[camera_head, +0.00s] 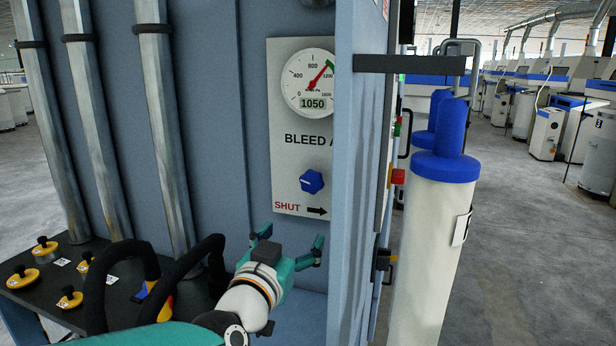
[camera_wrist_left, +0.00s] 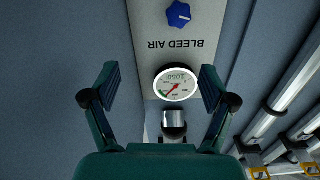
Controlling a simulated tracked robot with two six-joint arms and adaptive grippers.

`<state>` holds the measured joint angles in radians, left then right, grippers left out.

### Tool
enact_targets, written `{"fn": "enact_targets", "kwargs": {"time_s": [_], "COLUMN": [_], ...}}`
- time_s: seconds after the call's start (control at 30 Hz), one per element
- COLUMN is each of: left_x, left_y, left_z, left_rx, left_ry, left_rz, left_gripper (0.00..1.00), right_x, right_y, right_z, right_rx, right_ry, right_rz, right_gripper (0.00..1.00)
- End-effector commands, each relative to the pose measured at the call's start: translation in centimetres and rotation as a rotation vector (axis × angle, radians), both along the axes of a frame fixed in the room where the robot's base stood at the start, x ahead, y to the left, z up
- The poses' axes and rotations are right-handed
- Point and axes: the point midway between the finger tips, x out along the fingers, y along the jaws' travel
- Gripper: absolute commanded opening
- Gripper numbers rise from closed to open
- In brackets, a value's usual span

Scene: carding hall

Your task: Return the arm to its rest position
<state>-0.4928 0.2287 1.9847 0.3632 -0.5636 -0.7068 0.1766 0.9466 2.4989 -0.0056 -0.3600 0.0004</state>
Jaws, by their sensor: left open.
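My left gripper (camera_head: 290,242) is teal and open, with nothing between its fingers. In the head view it is below the grey bleed air panel (camera_head: 289,130), in front of the blue cabinet wall. The panel carries a round gauge (camera_head: 308,84) reading 1050 and a blue knob (camera_head: 312,181) above the word SHUT and an arrow. In the left wrist view the open fingers (camera_wrist_left: 154,88) frame the panel, with the gauge (camera_wrist_left: 175,84) between and beyond them and the knob (camera_wrist_left: 179,14) further up. The gripper is apart from the knob. My right gripper is not in view.
A blue upright panel edge (camera_head: 350,200) stands close to the right of the gripper. Further right is a white cylinder with a blue top (camera_head: 431,230). Metal pipes (camera_head: 166,130) and a dark shelf with yellow knobs (camera_head: 70,297) are at left. Open floor lies far right.

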Motion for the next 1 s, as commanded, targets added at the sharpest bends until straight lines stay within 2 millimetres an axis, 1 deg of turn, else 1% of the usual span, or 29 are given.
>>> {"fn": "enact_targets", "kwargs": {"time_s": [0.07, 0.13, 0.27, 0.37, 0.47, 0.5, 0.57, 0.67, 0.7, 0.77, 0.8, 0.87, 0.9, 0.97, 1.0], "left_x": [0.0, 0.7, 1.9, 2.8, 3.6, 3.8, 4.1, 4.4, 4.4, 4.1, 3.6, 2.6, 1.6, -0.2, -1.7], "left_y": [0.1, 1.4, 2.9, 4.0, 5.1, 5.5, 6.2, 7.5, 8.1, 9.0, 9.7, 10.7, 11.4, 12.2, 12.6], "left_z": [0.0, -0.7, -3.1, -5.3, -8.2, -9.5, -11.6, -15.8, -18.0, -21.4, -24.4, -28.8, -31.6, -35.8, -38.5], "left_rx": [0.000, 0.002, 0.015, 0.028, 0.045, 0.053, 0.066, 0.095, 0.107, 0.126, 0.139, 0.149, 0.152, 0.151, 0.145], "left_ry": [0.000, 0.012, 0.053, 0.091, 0.139, 0.162, 0.196, 0.268, 0.306, 0.368, 0.425, 0.511, 0.571, 0.665, 0.731], "left_rz": [0.002, 0.026, 0.060, 0.082, 0.102, 0.111, 0.122, 0.137, 0.141, 0.149, 0.151, 0.153, 0.153, 0.151, 0.148], "left_gripper": [0.84, 0.84, 0.84, 0.84, 0.84, 0.84, 0.84, 0.84, 0.84, 0.84, 0.84, 0.84, 0.84, 0.84, 0.84], "right_x": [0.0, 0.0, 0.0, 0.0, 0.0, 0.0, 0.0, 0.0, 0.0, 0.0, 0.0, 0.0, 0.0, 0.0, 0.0], "right_y": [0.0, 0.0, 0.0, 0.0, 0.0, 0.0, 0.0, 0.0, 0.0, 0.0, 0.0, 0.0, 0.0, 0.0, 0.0], "right_z": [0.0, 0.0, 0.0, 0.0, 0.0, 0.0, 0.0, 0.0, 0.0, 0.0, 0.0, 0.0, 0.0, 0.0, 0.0], "right_rx": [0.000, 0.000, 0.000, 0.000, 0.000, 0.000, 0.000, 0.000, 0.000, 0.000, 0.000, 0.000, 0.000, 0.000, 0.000], "right_ry": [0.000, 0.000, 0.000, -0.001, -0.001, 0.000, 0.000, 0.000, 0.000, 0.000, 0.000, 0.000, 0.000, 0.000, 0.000], "right_rz": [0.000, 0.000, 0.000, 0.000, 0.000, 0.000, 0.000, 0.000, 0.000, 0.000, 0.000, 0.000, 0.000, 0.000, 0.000], "right_gripper": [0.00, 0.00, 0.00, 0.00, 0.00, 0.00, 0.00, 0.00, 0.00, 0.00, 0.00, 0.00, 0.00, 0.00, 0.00]}}
